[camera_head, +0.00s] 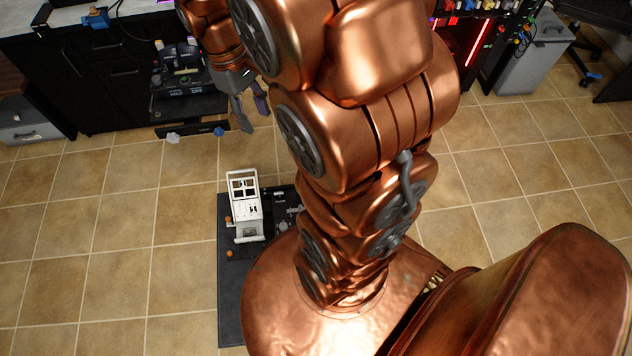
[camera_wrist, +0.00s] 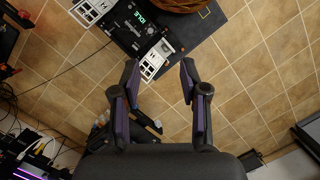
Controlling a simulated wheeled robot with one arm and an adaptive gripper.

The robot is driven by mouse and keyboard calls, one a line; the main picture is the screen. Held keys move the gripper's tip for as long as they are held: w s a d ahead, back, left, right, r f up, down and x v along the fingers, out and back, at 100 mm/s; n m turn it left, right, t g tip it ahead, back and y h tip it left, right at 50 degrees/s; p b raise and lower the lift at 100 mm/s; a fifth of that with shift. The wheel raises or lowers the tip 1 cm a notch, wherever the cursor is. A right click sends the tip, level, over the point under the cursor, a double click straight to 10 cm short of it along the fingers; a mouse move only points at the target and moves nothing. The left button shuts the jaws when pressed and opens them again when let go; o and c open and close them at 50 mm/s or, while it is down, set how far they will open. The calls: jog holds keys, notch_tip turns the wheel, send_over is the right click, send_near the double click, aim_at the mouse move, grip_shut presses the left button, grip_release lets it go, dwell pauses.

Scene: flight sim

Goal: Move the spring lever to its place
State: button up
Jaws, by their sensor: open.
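I cannot make out the spring lever for sure in either view; it may be too small or hidden behind my arm. My gripper (camera_head: 248,108) is open and empty, hanging below my wrist at the upper left of the head view. In the wrist view its two fingers (camera_wrist: 159,75) stand wide apart. A white panel (camera_wrist: 158,58) and a black unit with a lit display (camera_wrist: 141,19) show beyond the fingertips. In the head view a white framed device (camera_head: 245,207) stands on a dark mat (camera_head: 230,300).
A black console (camera_head: 190,90) with controls stands at the back left, by dark drawers (camera_head: 110,75). Small pieces (camera_head: 173,137) lie near its front edge. A grey bin (camera_head: 530,60) stands at the back right. Tiled floor (camera_head: 110,230) is clear on the left.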

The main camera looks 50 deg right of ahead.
jog(key=w+d+f+n+b, duration=0.1)
jog(key=w+d+f+b, duration=0.4)
jog(key=f, duration=0.4)
jog(key=w+d+f+n+b, duration=0.1)
jog(key=w+d+f+b, duration=0.15)
jog(key=d+f, duration=0.6)
jog(key=w+d+f+n+b, duration=0.25)
jog(key=w+d+f, duration=0.2)
jog(key=f, duration=0.65)
jog(key=w+d+f+n+g+y+b, duration=0.1)
jog(key=d+f+b, duration=0.25)
jog(key=f, duration=0.65)
jog(key=d+f+b, duration=0.3)
jog(key=d+f, duration=0.1)
jog(key=f, duration=0.5)
jog(key=s+d+f+b, duration=0.1)
jog(key=f+b, duration=0.1)
jog(key=f, duration=0.6)
jog(key=s+f+n+y+b, duration=0.1)
jog(key=f+b, duration=0.1)
jog(key=f, duration=0.7)
jog(key=s+d+f+n+b, duration=0.1)
jog(key=s+f+b, duration=0.1)
jog(key=f, duration=0.7)
jog(key=shift+s+d+f+n+b, duration=0.1)
jog(key=shift+d+f+n+b, duration=0.15)
jog(key=shift+d+b, duration=0.15)
grip_shut()
